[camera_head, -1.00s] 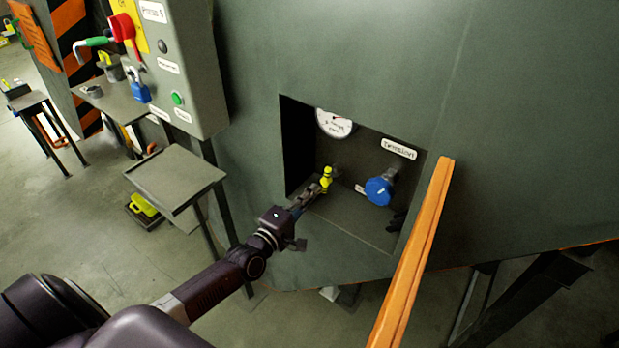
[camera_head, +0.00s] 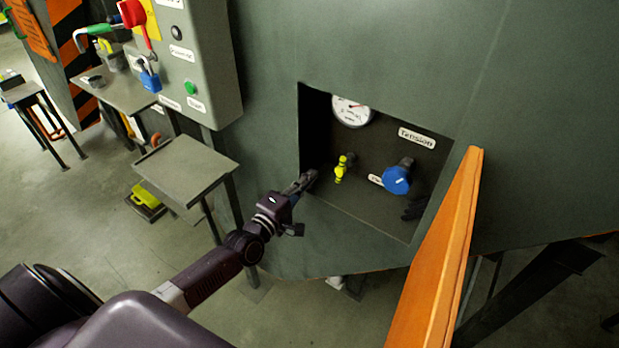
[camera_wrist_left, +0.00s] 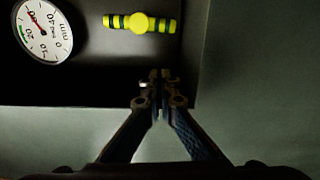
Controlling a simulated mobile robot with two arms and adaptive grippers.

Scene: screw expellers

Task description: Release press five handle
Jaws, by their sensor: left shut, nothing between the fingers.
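The press is the large dark green machine (camera_head: 400,60) with a square recess in its side. Inside the recess is a small yellow handle (camera_head: 341,168) with dark bands. It also shows in the left wrist view (camera_wrist_left: 139,24), lying across the picture. My left gripper (camera_head: 310,178) is at the left edge of the recess, shut and empty. In the left wrist view its fingertips (camera_wrist_left: 160,76) are together, apart from the yellow handle. A white round gauge (camera_head: 351,111) sits above the handle. My right gripper is not in view.
A blue knob (camera_head: 397,179) is right of the handle under a "Tension" label (camera_head: 416,138). An orange rail (camera_head: 441,250) stands in front at right. A grey control box (camera_head: 195,60) and small table (camera_head: 186,168) are at left.

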